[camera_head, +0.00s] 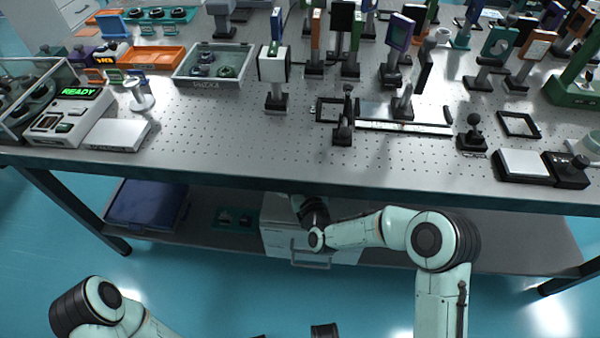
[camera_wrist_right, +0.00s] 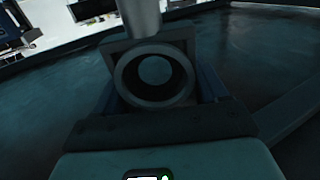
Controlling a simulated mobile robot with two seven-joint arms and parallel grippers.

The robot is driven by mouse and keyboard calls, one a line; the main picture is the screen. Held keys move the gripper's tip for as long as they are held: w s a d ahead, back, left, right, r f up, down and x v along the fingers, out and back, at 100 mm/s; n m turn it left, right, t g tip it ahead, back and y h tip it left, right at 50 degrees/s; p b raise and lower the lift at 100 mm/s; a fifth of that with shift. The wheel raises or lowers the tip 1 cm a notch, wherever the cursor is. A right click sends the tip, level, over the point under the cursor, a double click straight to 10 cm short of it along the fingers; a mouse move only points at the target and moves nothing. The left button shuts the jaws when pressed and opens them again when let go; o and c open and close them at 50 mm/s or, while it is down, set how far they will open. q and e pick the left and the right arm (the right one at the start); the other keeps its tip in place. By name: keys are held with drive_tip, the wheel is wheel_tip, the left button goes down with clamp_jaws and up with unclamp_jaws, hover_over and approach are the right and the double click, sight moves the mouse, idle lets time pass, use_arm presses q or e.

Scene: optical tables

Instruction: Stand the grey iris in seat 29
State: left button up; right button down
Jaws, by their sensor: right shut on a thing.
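My right gripper (camera_wrist_right: 157,78) is shut on a dark grey ring with a round opening, which I take to be the grey iris (camera_wrist_right: 156,98). A pale cylinder, possibly its post, runs up from the ring to the top edge of the right wrist view. In the head view, my right arm reaches in from the right and its hand is low, at the front edge of the table; the fingertips and the iris are not clear there. My left arm shows only in part at the lower left, with its gripper out of view. I cannot read which seat is 29.
The perforated table (camera_head: 215,130) carries many mounted optics at the back and right. A labelled grey bin (camera_head: 213,80), a READY device (camera_head: 68,115) and an orange tray (camera_head: 155,57) stand at left. Its front left middle is clear. A blue box (camera_head: 147,203) lies on the lower shelf.

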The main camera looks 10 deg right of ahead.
drive_tip(key=shift+c, duration=0.2)
unclamp_jaws()
